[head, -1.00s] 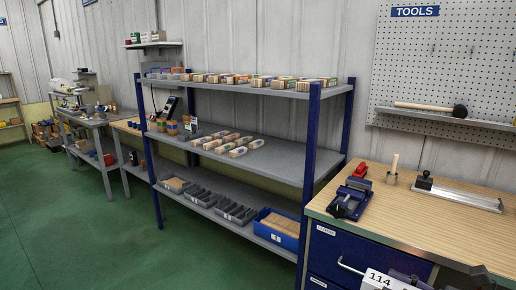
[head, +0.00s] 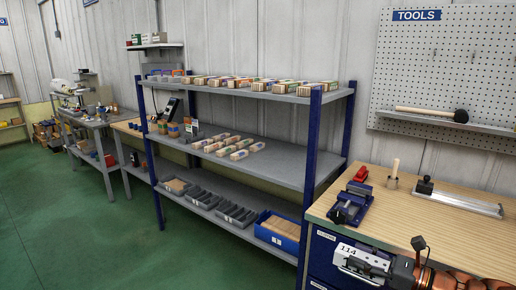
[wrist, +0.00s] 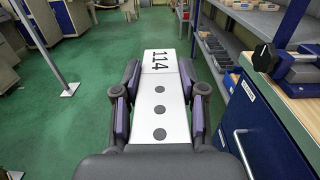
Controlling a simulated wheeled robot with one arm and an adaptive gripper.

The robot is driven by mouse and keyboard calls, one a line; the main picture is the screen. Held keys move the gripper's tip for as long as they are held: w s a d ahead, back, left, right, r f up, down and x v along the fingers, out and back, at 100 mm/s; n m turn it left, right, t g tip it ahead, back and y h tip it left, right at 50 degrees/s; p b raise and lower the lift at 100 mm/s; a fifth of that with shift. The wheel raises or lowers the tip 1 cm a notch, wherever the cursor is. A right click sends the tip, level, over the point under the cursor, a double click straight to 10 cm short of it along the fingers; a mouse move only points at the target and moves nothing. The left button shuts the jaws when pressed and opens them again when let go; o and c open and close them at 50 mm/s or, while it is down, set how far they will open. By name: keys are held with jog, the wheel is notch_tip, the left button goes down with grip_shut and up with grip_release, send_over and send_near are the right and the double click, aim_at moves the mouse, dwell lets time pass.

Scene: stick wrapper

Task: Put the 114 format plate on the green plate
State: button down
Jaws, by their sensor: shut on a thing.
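The 114 format plate (head: 352,258) is a white bar with black digits and dark round holes. It also shows in the wrist view (wrist: 160,93), pointing straight ahead of me with "114" at its far end. My gripper (wrist: 163,108) is shut on the plate, with one purple-padded finger along each side. In the head view my gripper (head: 388,265) holds it at the lower right, in front of the blue drawer cabinet. I cannot make out a green plate in either view.
A wooden-topped workbench (head: 440,224) stands at the right, with a blue vise (head: 350,206) and a metal fixture with a black knob (head: 455,196). A shelf rack (head: 285,172) with blocks and bins stands left of it. Green floor (head: 70,225) is open at left.

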jog(key=w+a+f+p, duration=0.2)
jog(key=w+a+f, duration=0.5)
jog(key=w, duration=0.3)
jog(key=shift+w+a+f, duration=0.15)
jog(key=shift+w+f, duration=0.25)
jog(key=shift+f, duration=0.1)
